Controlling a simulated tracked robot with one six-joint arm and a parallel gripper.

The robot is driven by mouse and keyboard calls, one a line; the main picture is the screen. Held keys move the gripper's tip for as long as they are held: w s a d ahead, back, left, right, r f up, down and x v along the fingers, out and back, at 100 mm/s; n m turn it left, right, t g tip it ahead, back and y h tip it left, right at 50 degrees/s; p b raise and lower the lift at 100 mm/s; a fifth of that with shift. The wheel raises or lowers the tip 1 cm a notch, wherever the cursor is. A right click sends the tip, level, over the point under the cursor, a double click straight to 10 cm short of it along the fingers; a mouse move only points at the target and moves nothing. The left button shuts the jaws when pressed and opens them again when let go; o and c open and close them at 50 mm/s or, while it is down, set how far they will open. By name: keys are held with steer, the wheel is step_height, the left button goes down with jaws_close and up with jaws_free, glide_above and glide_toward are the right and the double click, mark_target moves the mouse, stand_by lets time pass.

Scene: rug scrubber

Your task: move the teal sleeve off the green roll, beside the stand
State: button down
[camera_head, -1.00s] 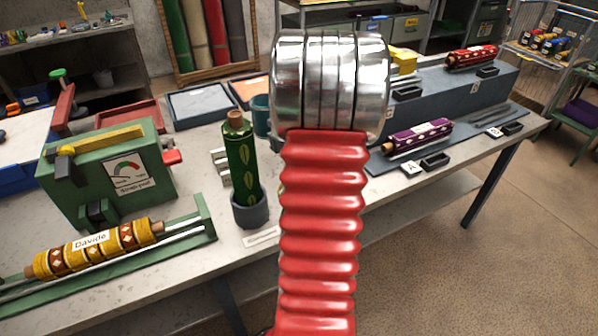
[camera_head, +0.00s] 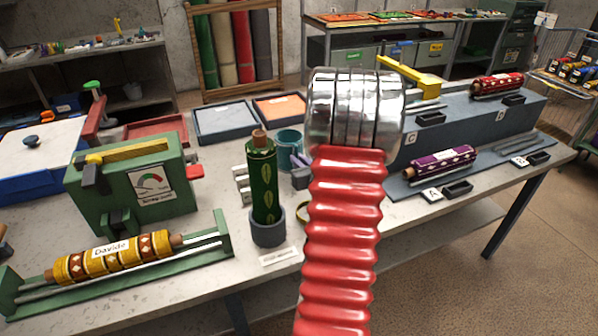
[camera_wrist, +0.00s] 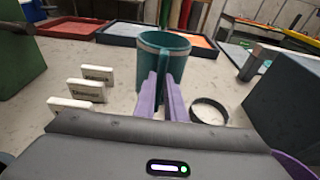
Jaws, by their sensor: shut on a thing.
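The teal sleeve (camera_head: 289,146) is a short upright tube with a tan band at its rim and a tab on its side. It is off the green roll (camera_head: 264,185) and stands apart, to its right and behind it. The green roll is upright in a grey cup-like stand (camera_head: 269,231). My gripper (camera_wrist: 163,86) has its purple fingers closed on the tab of the teal sleeve, which fills the middle of the wrist view (camera_wrist: 152,58). I cannot tell whether the sleeve's base touches the table. My red arm hides part of the table in the head view.
A dark ring (camera_wrist: 209,110) lies right of the sleeve, and several small white label blocks (camera_wrist: 88,89) stand to its left. A blue-grey tray (camera_head: 225,121) lies behind. A green gauge box (camera_head: 132,181) is at left, and a blue-grey stepped rack (camera_head: 465,130) at right.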

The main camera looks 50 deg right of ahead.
steer(key=shift+f, duration=2)
steer(key=shift+f, duration=0.1)
steer(key=c, duration=1.8)
jaws_free()
steer(key=shift+s+a+r, duration=0.15)
steer(key=shift+s+r, duration=0.05)
steer(key=shift+s, duration=0.15)
steer(key=v, duration=1.1)
steer(key=shift+s, duration=0.1)
